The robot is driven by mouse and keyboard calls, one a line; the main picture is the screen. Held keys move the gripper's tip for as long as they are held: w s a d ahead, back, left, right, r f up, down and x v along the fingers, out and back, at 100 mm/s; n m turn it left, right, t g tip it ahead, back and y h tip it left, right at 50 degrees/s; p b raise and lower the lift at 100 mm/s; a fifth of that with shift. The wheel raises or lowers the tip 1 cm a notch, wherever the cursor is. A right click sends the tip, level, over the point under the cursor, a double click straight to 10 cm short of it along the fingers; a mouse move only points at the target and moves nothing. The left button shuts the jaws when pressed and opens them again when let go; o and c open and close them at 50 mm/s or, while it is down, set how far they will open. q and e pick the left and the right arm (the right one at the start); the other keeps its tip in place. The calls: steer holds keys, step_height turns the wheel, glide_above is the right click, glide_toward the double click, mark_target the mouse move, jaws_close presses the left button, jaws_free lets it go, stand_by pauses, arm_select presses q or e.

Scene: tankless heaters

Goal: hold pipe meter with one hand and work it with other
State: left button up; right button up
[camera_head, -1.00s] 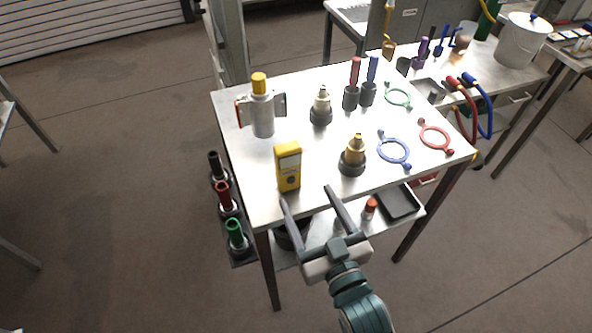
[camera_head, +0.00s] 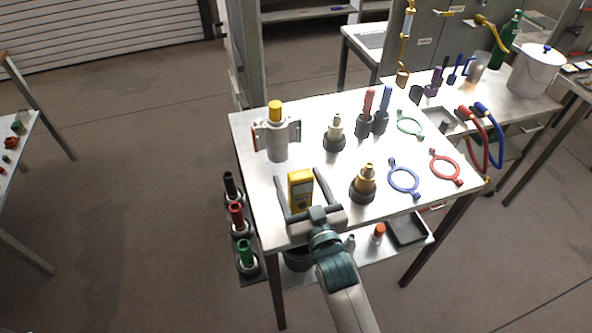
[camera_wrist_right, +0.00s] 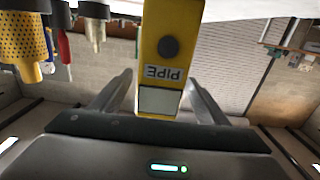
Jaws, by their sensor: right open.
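The pipe meter is a yellow box-shaped device (camera_head: 300,188) standing upright near the front left edge of the metal table. In the right wrist view the pipe meter (camera_wrist_right: 170,60) shows a dark round knob, a label reading PIPE and a pale screen, upside down. My right gripper (camera_head: 299,174) is open, with one finger on each side of the meter. In the right wrist view gaps show between the fingers (camera_wrist_right: 163,85) and the meter's sides, so it is not clamped. My left gripper is not in view.
A brass fitting (camera_head: 365,185) on a dark base stands close right of the meter. A grey cylinder with a yellow cap (camera_head: 276,140) stands behind it. Blue (camera_head: 404,179) and red (camera_head: 446,168) rings lie at the right. Dark, red and green-topped holders (camera_head: 237,216) hang off the left side.

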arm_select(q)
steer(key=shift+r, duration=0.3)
arm_select(e)
steer(key=shift+x, duration=1.35)
steer(key=c, duration=1.3)
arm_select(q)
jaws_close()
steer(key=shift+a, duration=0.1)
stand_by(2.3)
